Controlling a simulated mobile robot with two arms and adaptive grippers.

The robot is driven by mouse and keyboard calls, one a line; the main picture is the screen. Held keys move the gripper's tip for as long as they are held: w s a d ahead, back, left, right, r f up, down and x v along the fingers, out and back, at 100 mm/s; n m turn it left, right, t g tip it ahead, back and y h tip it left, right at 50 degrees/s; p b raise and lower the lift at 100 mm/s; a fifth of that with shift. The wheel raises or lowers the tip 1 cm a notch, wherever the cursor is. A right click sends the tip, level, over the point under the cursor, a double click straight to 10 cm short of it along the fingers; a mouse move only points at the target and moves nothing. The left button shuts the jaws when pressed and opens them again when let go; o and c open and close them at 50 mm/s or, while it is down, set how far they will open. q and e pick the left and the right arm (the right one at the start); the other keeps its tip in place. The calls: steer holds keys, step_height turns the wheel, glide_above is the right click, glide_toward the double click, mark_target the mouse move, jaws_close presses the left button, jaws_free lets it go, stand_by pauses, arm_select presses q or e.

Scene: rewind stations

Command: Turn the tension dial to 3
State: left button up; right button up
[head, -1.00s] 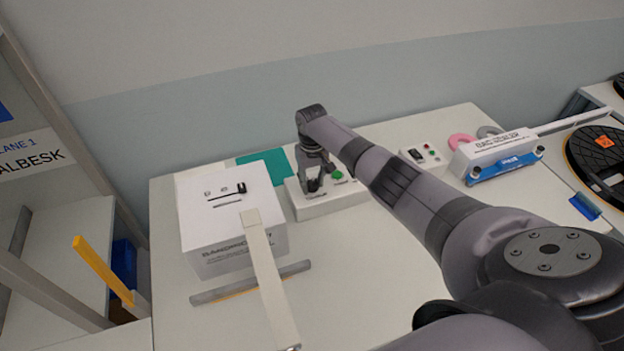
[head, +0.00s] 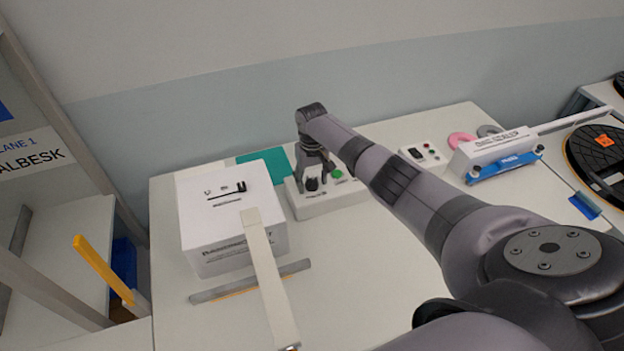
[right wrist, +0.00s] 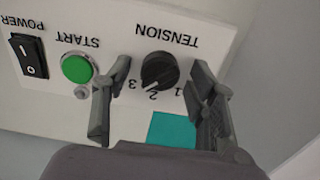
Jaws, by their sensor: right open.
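The tension dial is a black round knob (right wrist: 160,71) on a pale control panel (right wrist: 104,30). In the right wrist view its label reads upside down, with 1, 2 and 3 around the near side. The knob's white mark is on the side of the 2 and 3; I cannot tell exactly which it points at. My right gripper (head: 314,182) is over the panel, fingers open. In the right wrist view its two fingers stand on either side of the knob, with gaps between. In the head view the knob (head: 312,184) shows between the fingers. My left gripper is not in view.
On the panel, a green START button (right wrist: 77,68) sits beside one finger, and a black power switch (right wrist: 29,55) is farther left. A white box (head: 235,232) stands left of the panel. A teal mat (head: 258,166) lies behind. A bag sealer (head: 494,151) is to the right.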

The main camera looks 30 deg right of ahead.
mark_target(312, 181)
step_height(312, 181, up, 12)
stand_by(0.5)
stand_by(0.4)
